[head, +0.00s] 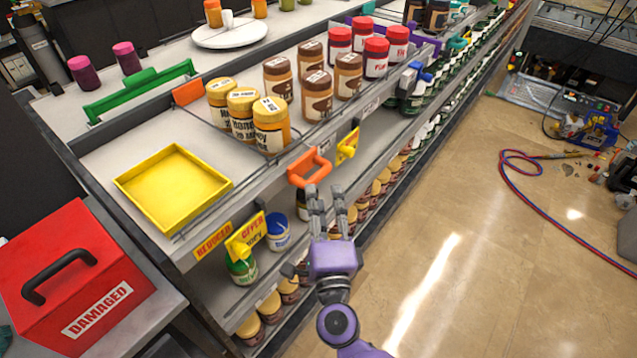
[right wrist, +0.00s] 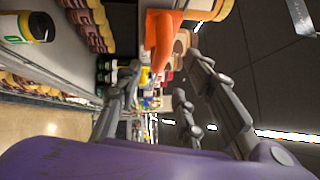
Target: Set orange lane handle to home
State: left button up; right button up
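The orange lane handle (head: 309,168) sticks out from the front edge of the shelf, in front of the honey jars (head: 271,125). My right gripper (head: 327,192), purple with grey fingers, is just below and to the right of the handle in the head view. Its fingers point toward the shelf and are spread apart, with nothing seen between them. In the right wrist view the orange handle (right wrist: 160,40) shows beyond the open fingers (right wrist: 160,85). Whether a finger touches the handle cannot be told. My left gripper is not in view.
A yellow tray (head: 173,188) lies on the shelf at left. A red damaged box (head: 72,278) stands front left. Reduced signs (head: 212,243) hang below.

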jog(key=shift+s+d+f, duration=0.15)
jog(key=shift+s+d, duration=0.05)
jog(key=shift+s, duration=0.9)
jog(key=shift+s+d+f, duration=0.15)
jog(key=shift+s+d, duration=0.05)
jog(key=shift+s, duration=0.9)
jog(key=s+d+f+n+g+y+p, duration=0.25)
jog(key=s+f+n+g, duration=0.35)
jog(key=f+n, duration=0.7)
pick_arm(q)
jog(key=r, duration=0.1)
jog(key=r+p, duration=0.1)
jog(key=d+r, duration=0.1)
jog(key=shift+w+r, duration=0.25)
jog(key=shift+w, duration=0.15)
pick_arm(e)
jog(key=s+d+f+n+g+h, duration=0.2)
jog(key=s+d+f, duration=0.2)
jog(key=s+d, duration=0.4)
jog(key=s+d+f+n+g+h, duration=0.2)
jog(key=s+d+f, duration=0.3)
jog(key=s+d, duration=0.4)
jog(key=s+n+h, duration=0.1)
jog(key=s, duration=0.3)
jog(key=shift+s+d+f+g, duration=0.15)
jog(key=shift+s+f+g, duration=0.05)
jog(key=shift+s+g, duration=0.2)
